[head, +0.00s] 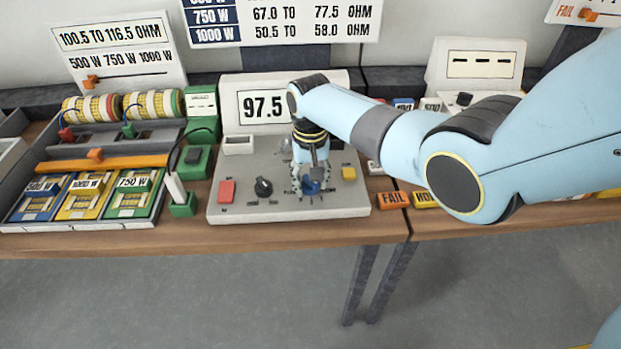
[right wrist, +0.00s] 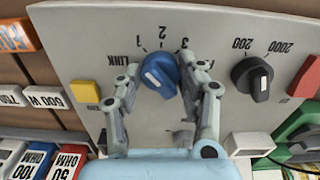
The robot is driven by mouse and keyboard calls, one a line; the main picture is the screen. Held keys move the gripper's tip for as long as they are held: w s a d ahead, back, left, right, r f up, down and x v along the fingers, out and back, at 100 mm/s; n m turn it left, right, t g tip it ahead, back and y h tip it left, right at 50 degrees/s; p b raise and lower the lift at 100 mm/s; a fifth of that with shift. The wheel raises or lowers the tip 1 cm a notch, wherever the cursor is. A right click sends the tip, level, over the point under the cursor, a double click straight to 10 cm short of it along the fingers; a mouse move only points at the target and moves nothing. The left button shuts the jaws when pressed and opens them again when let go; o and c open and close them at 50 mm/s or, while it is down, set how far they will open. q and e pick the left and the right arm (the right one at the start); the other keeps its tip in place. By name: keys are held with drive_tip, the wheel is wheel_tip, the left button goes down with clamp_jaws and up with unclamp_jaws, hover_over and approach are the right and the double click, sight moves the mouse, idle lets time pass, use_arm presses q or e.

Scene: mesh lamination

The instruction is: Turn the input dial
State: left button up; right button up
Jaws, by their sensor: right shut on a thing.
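The blue dial (head: 311,186) sits on the front of the grey meter panel (head: 240,212), right of a black dial (head: 263,187). In the right wrist view the blue dial (right wrist: 159,73) has a white mark, with LINK, 1, 2, 3 and apparently 4 printed around it. My right gripper (head: 310,184) points down over the panel, shut on the blue dial. Its two grey fingers (right wrist: 162,80) stand on either side of the dial. Exactly where the white mark points is hard to tell. My left gripper is not in view.
The meter display (head: 263,105) reads 97.5. A red button (head: 227,191) and a yellow button (head: 348,173) flank the dials. A green holder with a white probe (head: 180,200) stands left of the panel. An orange FAIL block (head: 393,200) lies to the right.

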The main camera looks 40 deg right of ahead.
drive_tip(key=o, duration=1.2)
drive_tip(key=shift+r, duration=0.1)
wheel_tip(320, 180, up, 12)
drive_tip(key=shift+f, duration=0.1)
